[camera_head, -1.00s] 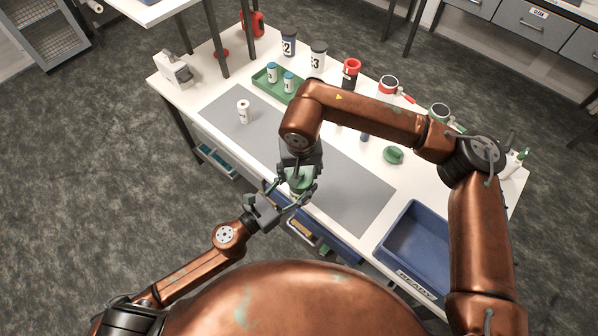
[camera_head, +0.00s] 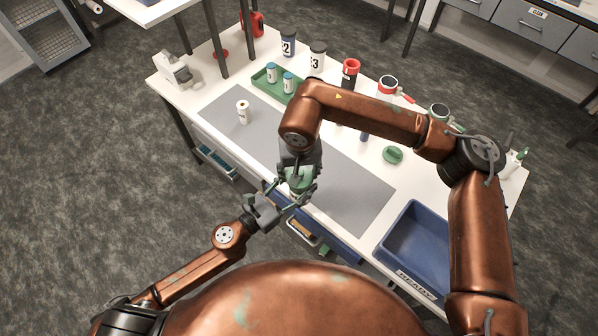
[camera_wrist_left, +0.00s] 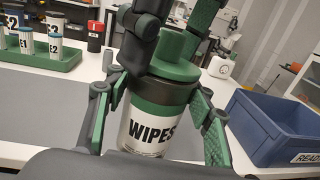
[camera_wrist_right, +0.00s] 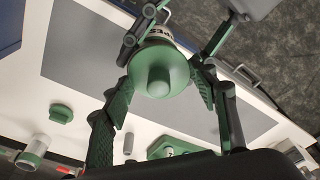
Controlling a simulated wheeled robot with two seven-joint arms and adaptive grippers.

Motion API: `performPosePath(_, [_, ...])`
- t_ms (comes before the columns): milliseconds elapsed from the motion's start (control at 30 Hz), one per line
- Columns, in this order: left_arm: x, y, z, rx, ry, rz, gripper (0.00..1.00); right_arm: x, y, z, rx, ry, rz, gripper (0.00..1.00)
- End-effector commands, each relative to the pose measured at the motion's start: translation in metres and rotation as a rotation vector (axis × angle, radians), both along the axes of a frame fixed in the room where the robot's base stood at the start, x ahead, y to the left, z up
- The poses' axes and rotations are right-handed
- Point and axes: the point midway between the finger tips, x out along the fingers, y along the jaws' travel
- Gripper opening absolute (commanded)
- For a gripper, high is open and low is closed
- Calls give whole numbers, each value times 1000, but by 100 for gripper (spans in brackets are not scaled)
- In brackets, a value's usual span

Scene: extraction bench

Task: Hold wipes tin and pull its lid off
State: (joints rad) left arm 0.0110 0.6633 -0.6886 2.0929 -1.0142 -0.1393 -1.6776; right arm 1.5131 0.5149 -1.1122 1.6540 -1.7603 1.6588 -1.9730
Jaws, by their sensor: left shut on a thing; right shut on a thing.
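The wipes tin (camera_wrist_left: 150,128) is a white cylinder with a "WIPES" label, a green band and a dark upper ring. Its green lid (camera_wrist_left: 172,69) has a raised round knob; it also shows from above in the right wrist view (camera_wrist_right: 158,72). The lid sits over the tin's top; whether a gap lies between them I cannot tell. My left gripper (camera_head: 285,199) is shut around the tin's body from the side. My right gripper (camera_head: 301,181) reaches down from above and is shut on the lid. In the head view, both grippers hide most of the tin.
The tin is over the grey mat's (camera_head: 350,190) front edge. A blue READY bin (camera_head: 378,250) is at the right. A loose green lid (camera_head: 393,155), a white bottle (camera_head: 243,112) and a green tray (camera_head: 262,84) with small vials are on the bench. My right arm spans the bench.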

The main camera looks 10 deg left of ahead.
Motion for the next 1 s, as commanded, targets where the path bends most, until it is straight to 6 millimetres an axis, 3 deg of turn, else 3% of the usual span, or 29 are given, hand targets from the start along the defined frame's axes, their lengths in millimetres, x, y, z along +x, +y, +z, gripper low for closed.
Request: performPosePath(1000, [0, 0, -1, 1, 1, 0, 5, 0, 1, 26, 3, -1, -1, 24])
